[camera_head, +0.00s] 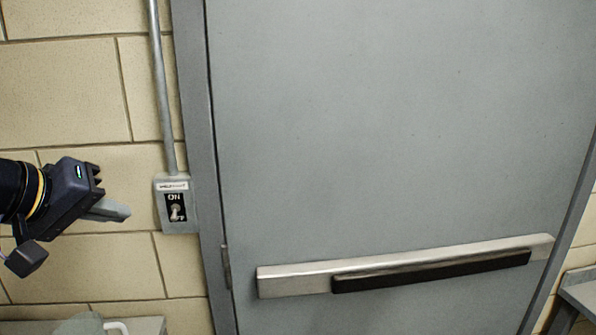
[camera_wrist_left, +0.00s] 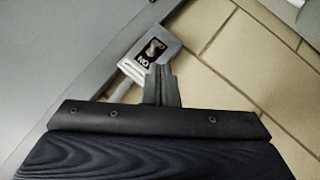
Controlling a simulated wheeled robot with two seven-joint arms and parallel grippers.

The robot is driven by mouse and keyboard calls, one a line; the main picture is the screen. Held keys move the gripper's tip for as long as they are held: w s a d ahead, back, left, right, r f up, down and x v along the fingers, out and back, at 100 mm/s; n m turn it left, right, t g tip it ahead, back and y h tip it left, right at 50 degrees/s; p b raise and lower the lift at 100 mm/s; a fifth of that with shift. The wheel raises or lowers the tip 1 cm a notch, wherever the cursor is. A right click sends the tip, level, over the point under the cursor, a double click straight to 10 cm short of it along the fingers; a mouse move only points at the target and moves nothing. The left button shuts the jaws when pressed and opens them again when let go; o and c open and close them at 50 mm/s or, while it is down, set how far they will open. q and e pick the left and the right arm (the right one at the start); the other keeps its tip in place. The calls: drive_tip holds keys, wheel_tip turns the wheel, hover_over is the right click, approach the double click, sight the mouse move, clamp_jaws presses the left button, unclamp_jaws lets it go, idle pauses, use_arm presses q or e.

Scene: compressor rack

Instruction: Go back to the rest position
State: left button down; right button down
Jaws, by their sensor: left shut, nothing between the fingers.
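My left gripper (camera_head: 122,212) comes in from the left in the head view, its fingers shut with nothing between them. It points right toward the light switch box (camera_head: 175,205) on the wall, with a gap between the fingertips and the box. The box is grey with a black plate marked ON and OFF and a small toggle. In the left wrist view the shut fingers (camera_wrist_left: 159,72) lie just in front of the switch box (camera_wrist_left: 150,47), which appears upside down. My right gripper is in neither view.
A large grey door (camera_head: 400,130) with a push bar (camera_head: 290,279) fills the middle and right. A conduit (camera_head: 161,80) runs up the block wall from the box. A grey surface (camera_head: 148,325) with an object on it is at bottom left; another bench (camera_head: 581,292) is at bottom right.

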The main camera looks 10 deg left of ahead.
use_arm(q)
drive_tip(key=s+d+f+m+g, duration=0.1)
drive_tip(key=s+d+f, duration=0.3)
drive_tip(key=f, duration=0.5)
drive_tip(key=s+d+f+m+g+p, duration=0.1)
drive_tip(key=s+d+f, duration=0.3)
drive_tip(key=f, duration=0.4)
drive_tip(key=s+d+f+m+g+h+p, duration=0.1)
drive_tip(key=s+d+f, duration=0.3)
drive_tip(key=f, duration=0.5)
drive_tip(key=shift+s+d+f+m+g, duration=0.3)
drive_tip(key=shift+s+d+m+g, duration=0.05)
drive_tip(key=shift+s+m+g, duration=0.5)
drive_tip(key=shift+w, duration=0.1)
